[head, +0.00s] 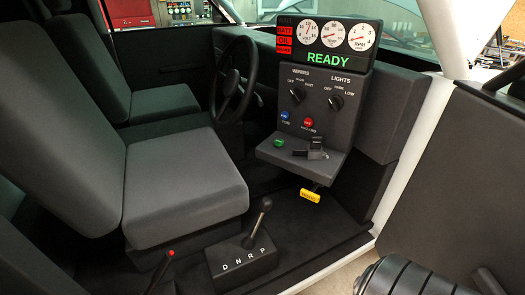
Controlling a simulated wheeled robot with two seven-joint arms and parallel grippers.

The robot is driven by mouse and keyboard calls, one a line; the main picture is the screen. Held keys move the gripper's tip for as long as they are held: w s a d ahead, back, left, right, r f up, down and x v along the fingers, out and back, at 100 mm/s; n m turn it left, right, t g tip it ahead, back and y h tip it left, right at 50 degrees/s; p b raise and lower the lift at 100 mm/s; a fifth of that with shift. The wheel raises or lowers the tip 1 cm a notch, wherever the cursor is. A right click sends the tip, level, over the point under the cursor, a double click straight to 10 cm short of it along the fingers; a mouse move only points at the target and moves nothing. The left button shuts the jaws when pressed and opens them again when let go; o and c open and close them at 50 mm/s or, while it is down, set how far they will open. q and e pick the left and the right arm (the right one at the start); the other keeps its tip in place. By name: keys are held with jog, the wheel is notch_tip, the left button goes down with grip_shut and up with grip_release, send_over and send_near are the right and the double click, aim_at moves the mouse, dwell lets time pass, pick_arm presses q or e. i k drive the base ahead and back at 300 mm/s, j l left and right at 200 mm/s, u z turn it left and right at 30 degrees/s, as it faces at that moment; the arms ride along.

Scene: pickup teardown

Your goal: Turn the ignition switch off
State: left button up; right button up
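The ignition switch appears to be the dark key-like piece (314,151) on the ledge of the grey control panel (335,125), in the middle of the head view. It is small and dark, and I cannot read its position. The display (328,59) above shows READY in green, with three dial gauges and lit red labels at its left.
The panel has a wiper knob (297,94), a lights knob (336,102), blue (285,115), red (309,122) and green (278,143) buttons.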

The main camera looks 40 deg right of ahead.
aim_at(312, 155)
jog(key=j+z, duration=0.1)
jog(key=z, duration=0.35)
jog(key=i+j+z, duration=0.1)
jog(key=z, duration=0.35)
jog(key=j+z, duration=0.15)
jog(key=z, duration=0.3)
jog(key=j+z, duration=0.1)
jog(key=z, duration=0.35)
jog(key=j+z, duration=0.1)
jog(key=z, duration=0.35)
